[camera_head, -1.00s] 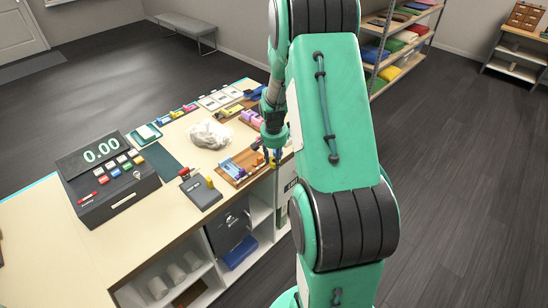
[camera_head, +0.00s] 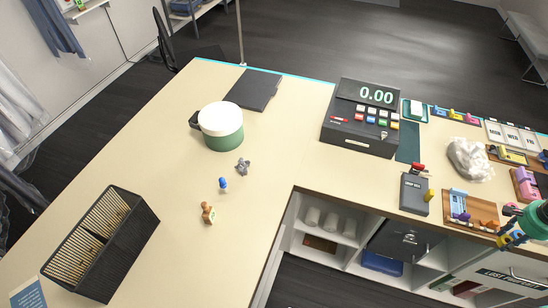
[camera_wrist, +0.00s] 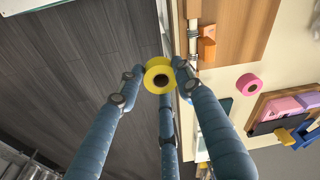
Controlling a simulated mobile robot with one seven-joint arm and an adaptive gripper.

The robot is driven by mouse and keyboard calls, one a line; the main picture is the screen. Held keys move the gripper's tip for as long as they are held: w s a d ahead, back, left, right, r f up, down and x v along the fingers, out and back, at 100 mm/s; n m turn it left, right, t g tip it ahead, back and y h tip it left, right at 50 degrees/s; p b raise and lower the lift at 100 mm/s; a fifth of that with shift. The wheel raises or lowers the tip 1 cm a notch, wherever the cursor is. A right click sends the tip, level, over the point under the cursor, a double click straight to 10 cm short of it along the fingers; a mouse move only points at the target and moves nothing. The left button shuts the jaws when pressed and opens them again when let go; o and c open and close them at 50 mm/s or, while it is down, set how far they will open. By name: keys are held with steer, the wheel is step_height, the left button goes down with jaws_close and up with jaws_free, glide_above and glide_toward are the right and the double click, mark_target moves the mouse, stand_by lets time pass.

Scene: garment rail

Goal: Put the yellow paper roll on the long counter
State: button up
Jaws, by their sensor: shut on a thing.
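The yellow paper roll (camera_wrist: 158,79) is between the blue fingers of my gripper (camera_wrist: 158,72) in the wrist view, its round end with a dark core towards the camera. The fingers are shut on it. In the head view my gripper (camera_head: 506,241) is at the right edge, by the counter's front side, with a bit of yellow (camera_head: 516,235) at the fingers. The cream counter (camera_head: 262,190) is L-shaped and runs from the lower left to the back and then right. Whether the roll touches the counter cannot be told.
A cash register (camera_head: 362,118), card terminal (camera_head: 414,194), wooden tray (camera_head: 484,209) and crumpled plastic (camera_head: 468,158) crowd the right part. A green-white tub (camera_head: 221,128), small figures and a black wire basket (camera_head: 101,243) stand on the left part. Bare counter lies between tub and register.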

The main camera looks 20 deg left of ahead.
mark_target(505, 240)
steer(key=shift+r, duration=0.15)
steer(key=r, duration=0.5)
steer(key=shift+w+a, duration=0.2)
steer(key=shift+a, duration=0.1)
steer(key=w+a+n, duration=0.2)
steer(key=w+a, duration=0.1)
steer(key=a, duration=0.9)
steer(key=w+a+n, duration=0.3)
steer(key=w+a, duration=0.1)
steer(key=a, duration=0.9)
steer(key=w+a+n, duration=0.2)
steer(key=w+a, duration=0.1)
steer(key=a, duration=0.9)
steer(key=s+a+n+y+b, duration=0.15)
steer(key=s+a, duration=0.25)
steer(key=a, duration=0.8)
steer(key=s+a+n, duration=0.3)
steer(key=s+a, duration=0.2)
steer(key=a, duration=0.7)
steer(key=s+a+n, duration=0.3)
steer(key=s+a, duration=0.1)
steer(key=a, duration=0.8)
steer(key=shift+m, duration=0.25)
steer(key=shift+w+a+f, duration=0.1)
steer(key=shift+f, duration=2.4)
steer(key=shift+w, duration=0.1)
